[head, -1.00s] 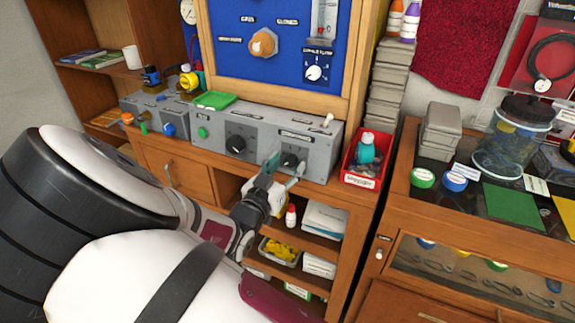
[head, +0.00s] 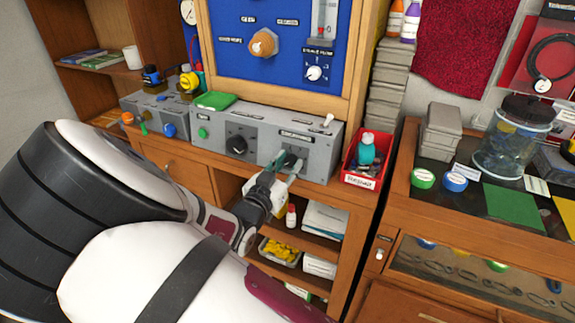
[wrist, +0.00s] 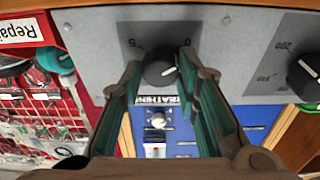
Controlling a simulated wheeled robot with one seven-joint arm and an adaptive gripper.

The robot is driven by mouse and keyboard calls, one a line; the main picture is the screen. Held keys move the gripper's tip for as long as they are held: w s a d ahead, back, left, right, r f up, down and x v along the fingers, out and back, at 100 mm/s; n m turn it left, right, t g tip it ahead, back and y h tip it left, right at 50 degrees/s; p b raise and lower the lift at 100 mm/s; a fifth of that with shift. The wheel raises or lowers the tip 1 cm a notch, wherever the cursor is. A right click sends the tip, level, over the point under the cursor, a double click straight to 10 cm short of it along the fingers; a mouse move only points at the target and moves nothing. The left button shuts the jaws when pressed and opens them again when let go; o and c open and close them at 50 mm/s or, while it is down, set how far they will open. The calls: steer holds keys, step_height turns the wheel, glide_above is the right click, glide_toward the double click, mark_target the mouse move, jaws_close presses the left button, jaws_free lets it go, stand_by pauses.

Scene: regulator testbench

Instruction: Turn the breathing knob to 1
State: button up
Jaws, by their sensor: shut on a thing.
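The breathing knob (wrist: 158,70) is a dark round knob with a white pointer mark, on the front of a grey panel box (head: 262,143). In the wrist view the panel appears upside down, with 5 and 0 printed beside the knob and its label partly hidden. My gripper (wrist: 160,62) has one teal-padded finger on each side of the knob and is shut on it. In the head view my gripper (head: 289,164) reaches the right-hand knob of the box, and its fingers cover much of it. The exact reading of the pointer is unclear.
A second dark knob (head: 237,146) sits to the left on the same box. A red bin (head: 366,160) stands just right of the box. Open shelves with a yellow-filled tray (head: 281,251) lie below. A blue board (head: 280,40) rises behind.

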steer(key=m+h, duration=0.1)
steer(key=m, duration=0.4)
steer(key=shift+g, duration=0.4)
steer(key=m+g, duration=0.1)
steer(key=m, duration=0.4)
steer(key=shift+m+h, duration=0.3)
steer(key=shift+h, duration=0.1)
steer(key=o, duration=1.2)
steer(key=shift+c, duration=0.2)
steer(key=shift+a, duration=0.1)
steer(key=f+v, duration=0.1)
steer(key=v, duration=1.1)
steer(key=shift+r, duration=0.45)
